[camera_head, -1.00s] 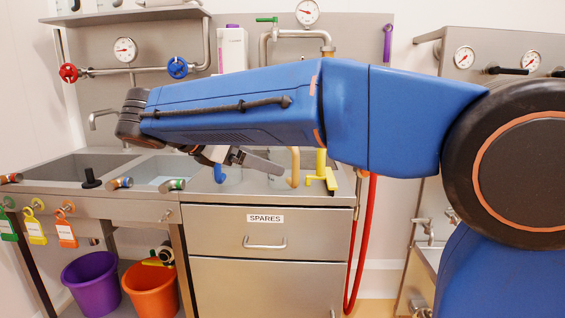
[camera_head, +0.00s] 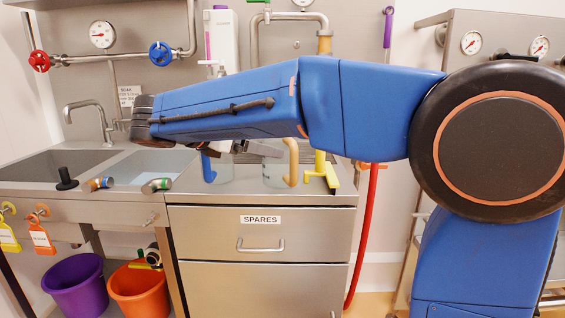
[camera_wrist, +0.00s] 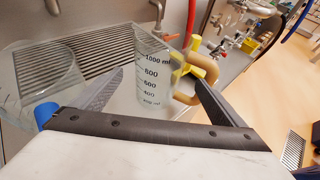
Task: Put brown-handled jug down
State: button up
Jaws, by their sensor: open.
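The brown-handled jug is clear with printed volume marks. In the head view its tan handle (camera_head: 292,164) and part of its body show on the counter above the SPARES drawer, with the upper part hidden by my arm. In the wrist view the jug (camera_wrist: 152,72) stands between the spread fingers of my gripper (camera_wrist: 155,80), its handle towards the right finger. My gripper is open; whether a finger touches the jug I cannot tell. In the head view my gripper is mostly hidden by my arm.
A blue-handled clear jug (camera_head: 210,170) stands just left, and at the left in the wrist view (camera_wrist: 45,112). A yellow fitting (camera_head: 322,172) stands close on the right. The sink (camera_head: 150,165) lies left. A red hose (camera_head: 363,235) hangs at the counter's right end.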

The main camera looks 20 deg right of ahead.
aim_at(284, 159)
jog(key=shift+x, duration=4.15)
jog(key=shift+a, duration=0.1)
jog(key=shift+c, duration=0.6)
jog(key=c, duration=1.2)
